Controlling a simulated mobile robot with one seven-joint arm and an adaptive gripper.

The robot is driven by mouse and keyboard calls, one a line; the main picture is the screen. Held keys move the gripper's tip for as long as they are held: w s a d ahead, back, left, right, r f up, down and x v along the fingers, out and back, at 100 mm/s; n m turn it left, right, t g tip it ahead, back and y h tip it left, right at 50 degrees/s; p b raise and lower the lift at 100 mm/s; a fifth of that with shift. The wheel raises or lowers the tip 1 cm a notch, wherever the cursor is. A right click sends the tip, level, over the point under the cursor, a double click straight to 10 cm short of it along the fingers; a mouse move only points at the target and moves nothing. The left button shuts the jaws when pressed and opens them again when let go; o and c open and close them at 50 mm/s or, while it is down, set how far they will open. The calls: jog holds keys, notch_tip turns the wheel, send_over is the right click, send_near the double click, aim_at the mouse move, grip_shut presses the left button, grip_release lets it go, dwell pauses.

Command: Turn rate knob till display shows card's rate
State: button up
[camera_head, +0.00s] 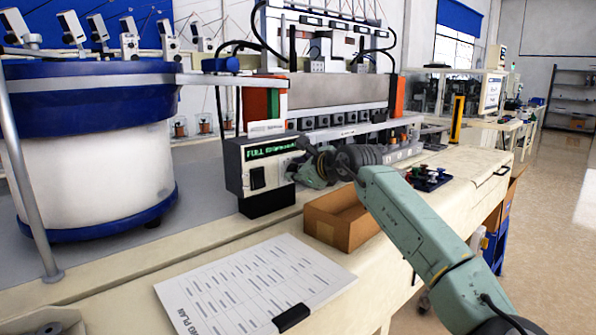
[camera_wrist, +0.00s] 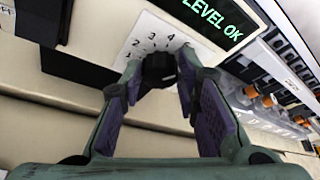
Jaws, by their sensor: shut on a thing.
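The control box (camera_head: 258,178) stands on the bench with a green-lit display (camera_head: 270,148). Its text begins "FULL" in the head view; the rest is too small to read. In the wrist view the display (camera_wrist: 215,18) reads "LEVEL OK"; no rate is legible. The dark rate knob (camera_wrist: 159,68) sits on a white dial plate (camera_wrist: 143,38) with numerals such as 2, 3 and 4. My gripper (camera_wrist: 160,85) is shut on the knob, one finger on each side. In the head view my gripper (camera_head: 303,168) is at the box's right side and hides the knob.
A white card (camera_head: 266,127) stands on top of the box, its writing unreadable. A printed plan sheet (camera_head: 250,285) lies in front with a black object on it. A cardboard tray (camera_head: 342,229) sits below my arm. The large blue-and-white bowl feeder (camera_head: 95,150) stands left.

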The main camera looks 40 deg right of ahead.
jog(key=o, duration=1.2)
jog(key=shift+c, duration=0.2)
jog(key=v, duration=1.2)
jog(key=shift+s+f, duration=0.1)
